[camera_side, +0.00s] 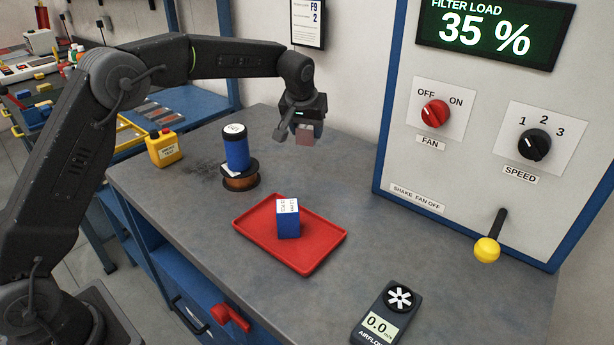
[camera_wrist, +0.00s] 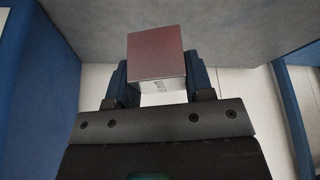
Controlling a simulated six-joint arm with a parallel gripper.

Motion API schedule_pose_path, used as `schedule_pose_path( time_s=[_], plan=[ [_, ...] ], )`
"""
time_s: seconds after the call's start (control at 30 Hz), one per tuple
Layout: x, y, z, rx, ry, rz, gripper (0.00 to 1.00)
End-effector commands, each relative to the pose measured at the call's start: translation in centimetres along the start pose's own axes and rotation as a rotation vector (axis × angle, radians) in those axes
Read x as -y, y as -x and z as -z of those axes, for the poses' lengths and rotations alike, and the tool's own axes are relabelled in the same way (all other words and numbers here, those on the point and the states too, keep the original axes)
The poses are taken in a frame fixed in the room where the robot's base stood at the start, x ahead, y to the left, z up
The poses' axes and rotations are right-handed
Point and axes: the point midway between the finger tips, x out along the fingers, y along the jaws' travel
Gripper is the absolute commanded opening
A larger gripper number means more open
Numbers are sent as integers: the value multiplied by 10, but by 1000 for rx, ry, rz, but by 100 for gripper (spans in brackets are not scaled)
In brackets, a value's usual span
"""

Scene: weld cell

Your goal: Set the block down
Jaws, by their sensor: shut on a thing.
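My gripper (camera_side: 305,127) is above the back of the grey workbench (camera_side: 390,190). It is shut on a small reddish-brown block (camera_side: 304,138), held below the fingers and clear of the bench top. The lower faces of the block are hidden.
A red tray (camera_side: 255,248) holding a blue box (camera_side: 288,220) stands in front. A blue cylinder (camera_side: 236,150) stands on a copper-coloured spool (camera_side: 240,178) to the left. A control panel (camera_side: 465,110) with a yellow-knobbed lever (camera_side: 488,248) rises at right. An airflow meter (camera_side: 387,312) lies near the front.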

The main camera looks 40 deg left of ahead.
Motion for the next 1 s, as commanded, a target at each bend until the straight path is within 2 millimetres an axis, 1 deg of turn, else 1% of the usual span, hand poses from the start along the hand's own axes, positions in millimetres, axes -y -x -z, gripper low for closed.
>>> schedule_pose_path(
  time_s=[0.2,0.43,0.6,0.7,0.8,1.0],
  plan=[
    [0,-33,-14,2,0,0,17],
    [0,-55,-23,0,1,0,17],
    [0,-81,-34,1,0,1,17],
    [0,-91,-38,0,1,-1,17],
    [0,-95,-39,-1,2,-1,17],
    [0,-94,-39,-2,1,-1,17]
  ],
)
